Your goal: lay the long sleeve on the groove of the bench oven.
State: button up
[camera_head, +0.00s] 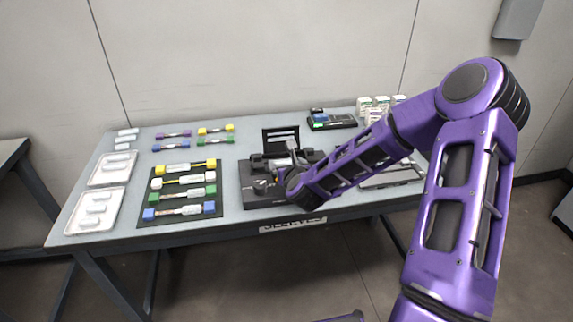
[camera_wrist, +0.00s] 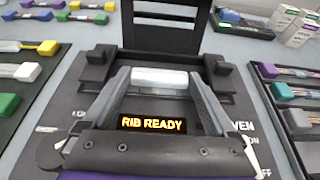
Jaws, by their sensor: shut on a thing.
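The bench oven (camera_head: 251,192) is a black unit with its lid raised, in the middle of the table; in the wrist view its dark body (camera_wrist: 72,105) fills the middle. Its display (camera_wrist: 153,124) reads "RIB READY". My gripper (camera_wrist: 160,82) is over the oven, its two grey fingers shut on a whitish, shiny sleeve (camera_wrist: 160,76). The sleeve lies crosswise between the fingertips, in front of the raised lid (camera_wrist: 165,30). The groove is hidden behind the sleeve and fingers, and I cannot tell if they touch. In the head view my wrist hides most of the grip.
A black mat (camera_head: 144,207) with several colour-ended holders lies left of the oven. White trays (camera_head: 75,222) with pale sleeves stand at the far left. More coloured holders (camera_head: 172,134) lie behind. Small boxes (camera_head: 380,103) and a dark device (camera_head: 331,123) stand at the back right.

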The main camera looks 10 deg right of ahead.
jog(key=shift+f, duration=0.1)
jog(key=o, duration=0.9)
jog(key=shift+o, duration=0.2)
jog(key=shift+s+r, duration=0.2)
jog(key=shift+r, duration=0.05)
jog(key=p+v, duration=0.2)
jog(key=v, duration=0.9)
jog(key=shift+s, duration=0.25)
jog(key=shift+r, duration=0.1)
